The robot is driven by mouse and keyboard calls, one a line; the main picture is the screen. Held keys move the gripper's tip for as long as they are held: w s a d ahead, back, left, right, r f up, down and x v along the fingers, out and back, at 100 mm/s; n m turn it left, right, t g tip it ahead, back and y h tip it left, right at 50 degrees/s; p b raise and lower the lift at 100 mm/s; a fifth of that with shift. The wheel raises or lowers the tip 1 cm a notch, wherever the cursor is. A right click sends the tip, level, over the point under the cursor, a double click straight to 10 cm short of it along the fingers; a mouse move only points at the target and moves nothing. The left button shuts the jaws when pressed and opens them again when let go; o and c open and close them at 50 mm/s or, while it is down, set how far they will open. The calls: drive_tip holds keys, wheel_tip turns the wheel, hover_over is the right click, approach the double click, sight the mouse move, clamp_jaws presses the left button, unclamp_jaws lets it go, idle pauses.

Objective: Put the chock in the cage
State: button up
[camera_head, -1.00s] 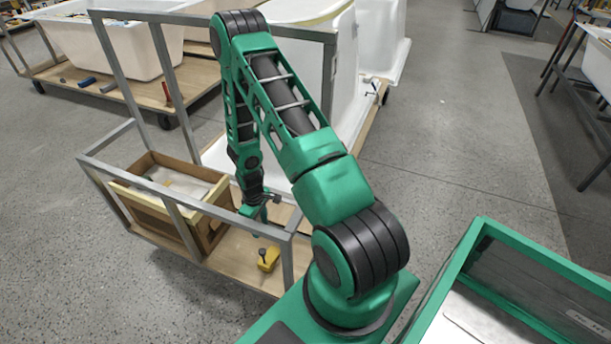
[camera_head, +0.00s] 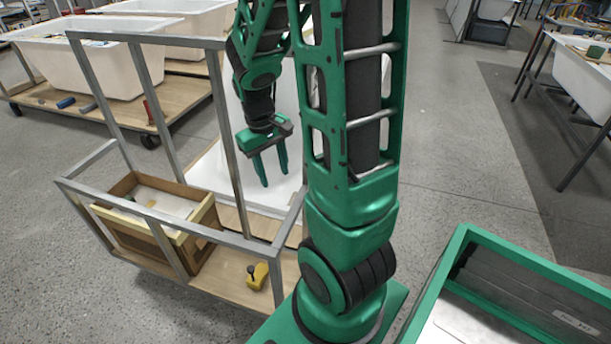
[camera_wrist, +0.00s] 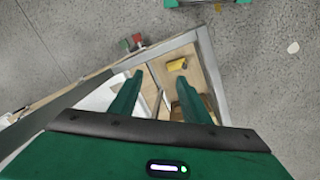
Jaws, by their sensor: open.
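The chock (camera_head: 260,277) is a small yellow block with a dark knob. It rests on the wooden deck of the grey metal-framed trolley, near its front right corner. In the wrist view the chock (camera_wrist: 178,65) shows beyond my fingertips, near the frame. My gripper (camera_head: 273,180) is open and empty, fingers pointing down, raised clear of the chock and behind it in the head view. It also shows in the wrist view (camera_wrist: 158,80). A green-framed, open-topped box (camera_head: 530,262) is at lower right; I cannot tell whether this or the metal frame is the cage.
The trolley's grey frame (camera_head: 90,183) has rails and posts around the deck. A wooden crate (camera_head: 205,218) stands on the deck, left of the chock. A white tub shell (camera_head: 262,190) is behind. Other tubs on a trolley (camera_head: 75,65) are at upper left. Grey floor (camera_head: 450,150) is open on the right.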

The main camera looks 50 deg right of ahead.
drive_tip(key=s+a+r+m, duration=0.2)
drive_tip(key=s+r, duration=0.3)
drive_tip(key=s, duration=0.3)
drive_tip(key=s+a+r+m+y, duration=0.1)
drive_tip(key=s+a+r, duration=0.1)
drive_tip(key=s+r, duration=0.2)
drive_tip(key=s, duration=0.3)
drive_tip(key=shift+s+a+r+m+y, duration=0.3)
drive_tip(key=shift+s+a+r+m, duration=0.05)
drive_tip(key=shift+a+r+m, duration=0.05)
